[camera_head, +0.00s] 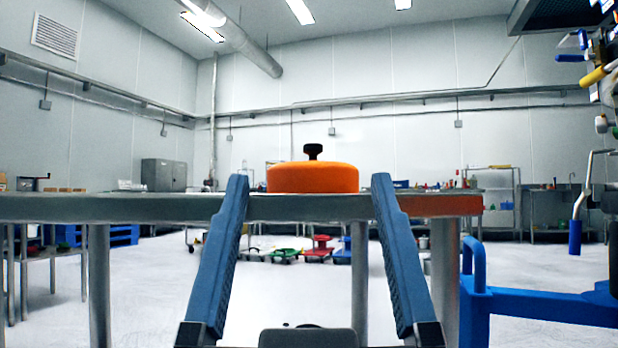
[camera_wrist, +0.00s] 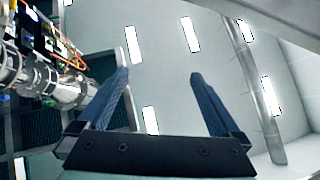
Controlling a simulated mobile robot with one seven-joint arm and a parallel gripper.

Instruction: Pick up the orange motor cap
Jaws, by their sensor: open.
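The orange motor cap (camera_head: 312,178) is a round, flat orange disc with a black knob (camera_head: 313,151) on top. It sits upright on the grey table (camera_head: 150,208), near the edge facing me. My gripper (camera_head: 309,185) is open and empty, its two blue fingers apart, one in line with each side of the cap in the head view. The fingers appear nearer to me than the cap, with no contact visible. In the wrist view my gripper (camera_wrist: 160,75) is open toward the ceiling lights, and the cap does not show there.
A machine with hoses and a blue-gripped crank (camera_head: 575,236) is at the far right. The tabletop beside the cap looks mostly clear. Shelves and carts stand far behind.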

